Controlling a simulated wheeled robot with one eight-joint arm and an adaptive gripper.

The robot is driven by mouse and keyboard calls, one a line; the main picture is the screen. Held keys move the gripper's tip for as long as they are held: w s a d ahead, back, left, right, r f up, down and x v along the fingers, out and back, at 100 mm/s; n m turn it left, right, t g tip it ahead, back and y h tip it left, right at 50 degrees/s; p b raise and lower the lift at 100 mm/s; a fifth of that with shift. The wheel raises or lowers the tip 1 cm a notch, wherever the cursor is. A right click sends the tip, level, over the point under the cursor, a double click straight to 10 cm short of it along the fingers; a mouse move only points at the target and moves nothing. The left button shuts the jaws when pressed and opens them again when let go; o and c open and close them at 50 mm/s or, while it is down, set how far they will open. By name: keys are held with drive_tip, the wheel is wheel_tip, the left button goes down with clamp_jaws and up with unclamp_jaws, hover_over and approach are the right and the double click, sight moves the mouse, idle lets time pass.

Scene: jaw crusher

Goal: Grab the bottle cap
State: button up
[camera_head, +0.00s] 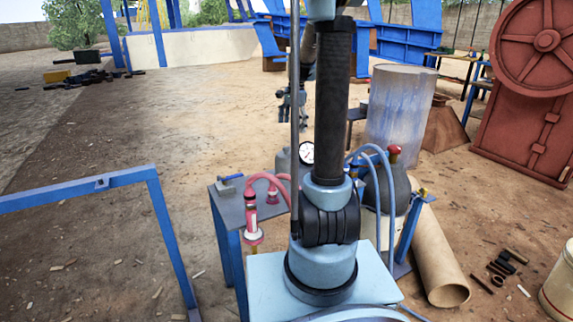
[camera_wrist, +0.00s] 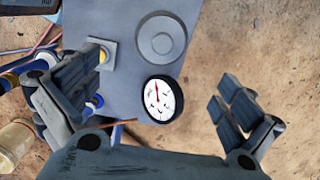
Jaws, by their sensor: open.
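A dark rounded bottle (camera_head: 385,190) stands right of my arm in the camera_head view, with a red cap (camera_head: 394,153) on top. I cannot make out a red cap in the wrist view. There, my gripper (camera_wrist: 160,78) is open and empty, with its fingers spread wide to left and right. Between and beyond the fingers are a white dial gauge (camera_wrist: 160,99) and a grey round disc (camera_wrist: 161,39) on a blue-grey plate (camera_wrist: 125,25). I cannot tell whether this disc is a cap. My gripper is not clearly visible in the camera_head view.
A small table (camera_head: 227,203) holds a red-pink hose and fitting (camera_head: 251,220). A beige pipe (camera_head: 432,255) lies on the dirt at right. A blue frame (camera_head: 80,192) stands at left. A red-brown machine (camera_head: 530,120) with a wheel stands at far right. Open dirt lies behind.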

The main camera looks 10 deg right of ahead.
sight(288, 153)
drive_tip(key=f, duration=0.4)
drive_tip(key=a+f, duration=0.1)
drive_tip(key=f, duration=0.7)
drive_tip(key=shift+w+a+f, duration=0.1)
drive_tip(key=shift+a+f, duration=0.05)
drive_tip(key=shift+f, duration=0.05)
drive_tip(key=shift+s+a+f, duration=0.1)
drive_tip(key=shift+a+f, duration=0.05)
drive_tip(key=shift+f, duration=0.7)
drive_tip(key=shift+s+a+f, duration=0.15)
drive_tip(key=shift+f, duration=0.7)
drive_tip(key=shift+s+a+f, duration=0.1)
drive_tip(key=shift+a+f, duration=0.05)
drive_tip(key=shift+f, duration=0.7)
drive_tip(key=shift+c, duration=0.2)
drive_tip(key=c, duration=1.2)
